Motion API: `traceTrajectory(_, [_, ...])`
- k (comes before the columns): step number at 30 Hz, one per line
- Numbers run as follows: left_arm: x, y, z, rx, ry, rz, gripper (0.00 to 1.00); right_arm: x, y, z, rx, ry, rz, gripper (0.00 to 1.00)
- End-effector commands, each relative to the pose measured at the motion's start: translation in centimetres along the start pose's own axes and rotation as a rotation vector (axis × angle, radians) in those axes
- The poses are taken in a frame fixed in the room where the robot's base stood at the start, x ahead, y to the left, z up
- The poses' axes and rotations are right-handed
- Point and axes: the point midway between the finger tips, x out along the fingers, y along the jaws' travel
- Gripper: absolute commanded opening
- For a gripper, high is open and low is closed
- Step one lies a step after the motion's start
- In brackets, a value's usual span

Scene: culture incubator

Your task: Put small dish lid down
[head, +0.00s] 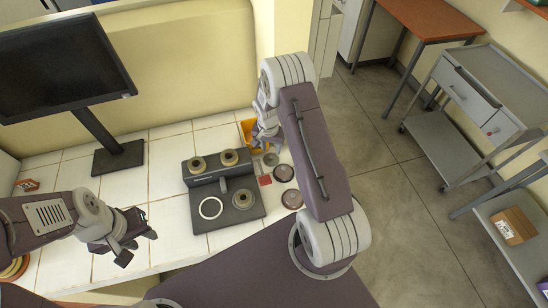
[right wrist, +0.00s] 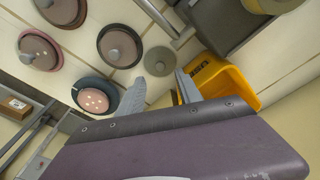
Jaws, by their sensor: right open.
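Several round dishes or lids sit on the white tiled counter. In the right wrist view, a dark-rimmed dish (right wrist: 95,96) shows a pinkish inside with pale spots, and round lids with knobs (right wrist: 121,46) and (right wrist: 39,51) lie beyond it. I cannot tell which is the small dish lid. My right gripper (right wrist: 174,76) is open, its fingers apart with nothing clearly between them; it is beside the spotted dish. In the head view it (head: 268,139) is partly hidden by my arm. My left gripper (head: 138,247) is open and empty at the counter's left.
A yellow bin (right wrist: 228,78) stands close to my right gripper. A black stand (head: 228,218) holds round knobbed pieces and a white ring (head: 210,208). Two dark round dishes (head: 283,173) and (head: 292,199) sit right of it. A monitor (head: 62,68) stands at the back left.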

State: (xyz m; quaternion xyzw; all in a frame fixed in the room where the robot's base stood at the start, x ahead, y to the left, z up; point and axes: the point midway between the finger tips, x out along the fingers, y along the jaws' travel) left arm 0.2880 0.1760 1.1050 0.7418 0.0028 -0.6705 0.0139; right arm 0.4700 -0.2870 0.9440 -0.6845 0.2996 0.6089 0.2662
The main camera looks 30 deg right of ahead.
Motion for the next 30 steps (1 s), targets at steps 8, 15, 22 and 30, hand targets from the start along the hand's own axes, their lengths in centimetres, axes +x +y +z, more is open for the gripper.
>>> traceTrajectory(8, [-1.3,0.0,-0.1,0.000,0.000,0.000,0.36,1.7,0.0,0.1,0.000,-0.003,0.002,0.42])
traceTrajectory(15, [-2.3,0.0,-0.2,0.000,0.000,0.000,0.36,5.4,-0.1,0.1,0.000,-0.001,0.000,0.42])
traceTrajectory(22, [-2.2,0.0,-0.2,0.000,0.000,0.000,0.36,5.8,-0.1,0.1,0.000,0.001,-0.001,0.42])
traceTrajectory(30, [-2.2,0.0,-0.2,0.000,0.000,0.000,0.36,5.7,-0.1,0.1,0.000,0.001,-0.001,0.00])
